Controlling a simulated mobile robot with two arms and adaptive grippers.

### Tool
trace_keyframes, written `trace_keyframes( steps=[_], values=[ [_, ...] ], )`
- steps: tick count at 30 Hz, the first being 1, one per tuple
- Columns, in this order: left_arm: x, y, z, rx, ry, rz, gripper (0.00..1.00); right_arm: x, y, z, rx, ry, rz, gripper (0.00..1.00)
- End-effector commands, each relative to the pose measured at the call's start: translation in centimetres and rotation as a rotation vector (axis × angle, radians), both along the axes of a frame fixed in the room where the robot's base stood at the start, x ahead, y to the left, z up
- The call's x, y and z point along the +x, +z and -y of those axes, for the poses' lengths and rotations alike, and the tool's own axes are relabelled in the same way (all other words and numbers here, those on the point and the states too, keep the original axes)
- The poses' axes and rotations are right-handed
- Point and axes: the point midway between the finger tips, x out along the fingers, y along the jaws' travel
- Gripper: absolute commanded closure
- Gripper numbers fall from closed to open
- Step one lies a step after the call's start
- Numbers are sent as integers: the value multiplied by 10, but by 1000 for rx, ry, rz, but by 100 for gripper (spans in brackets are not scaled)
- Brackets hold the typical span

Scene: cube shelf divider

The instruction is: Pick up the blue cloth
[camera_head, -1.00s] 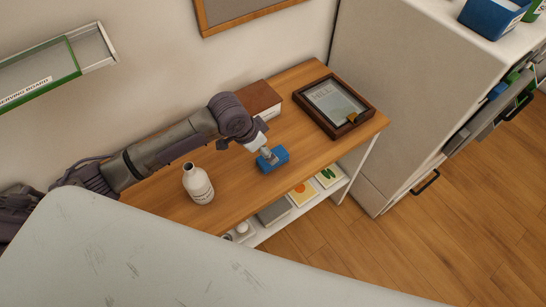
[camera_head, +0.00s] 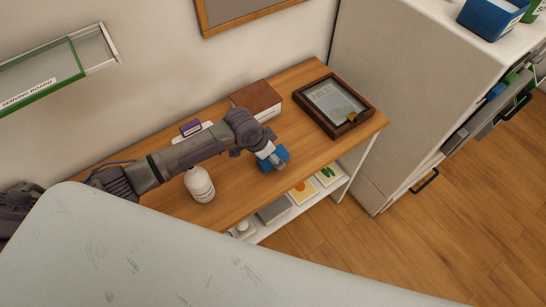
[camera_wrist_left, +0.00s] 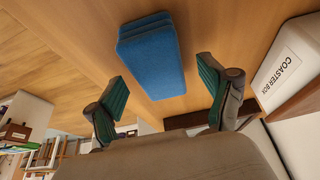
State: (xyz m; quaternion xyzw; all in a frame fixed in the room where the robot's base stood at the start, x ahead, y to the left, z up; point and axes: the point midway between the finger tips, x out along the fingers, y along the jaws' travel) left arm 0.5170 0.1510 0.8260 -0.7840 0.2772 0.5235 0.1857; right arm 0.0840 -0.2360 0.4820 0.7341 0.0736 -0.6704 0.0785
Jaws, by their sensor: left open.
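The blue cloth (camera_head: 280,154) lies folded on the wooden shelf top, partly hidden behind my left gripper in the head view. In the left wrist view the cloth (camera_wrist_left: 152,58) is a thick folded block lying ahead of and between the fingers, without contact that I can see. My left gripper (camera_head: 270,161) is just over the cloth; in the left wrist view its two fingers (camera_wrist_left: 164,86) are spread apart and hold nothing. My right gripper is not in view.
A white bottle (camera_head: 200,185) stands left of the cloth, close to my arm. A brown-topped coaster box (camera_head: 256,98) sits behind, and a dark picture frame (camera_head: 334,105) lies to the right. A tall white cabinet (camera_head: 415,90) stands beyond the shelf's right end.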

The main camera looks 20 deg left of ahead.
Motion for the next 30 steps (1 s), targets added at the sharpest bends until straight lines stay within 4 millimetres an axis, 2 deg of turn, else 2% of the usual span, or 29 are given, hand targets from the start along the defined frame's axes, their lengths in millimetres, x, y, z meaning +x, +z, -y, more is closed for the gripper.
trace_keyframes(
  steps=[18,27,28,30],
  values=[
    [0,-5,0,0,0,0,19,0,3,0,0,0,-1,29],
    [0,-5,0,0,0,0,69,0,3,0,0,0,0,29],
    [0,-5,0,0,0,0,73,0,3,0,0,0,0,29],
    [0,-5,0,0,0,0,73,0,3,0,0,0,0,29]
  ],
)
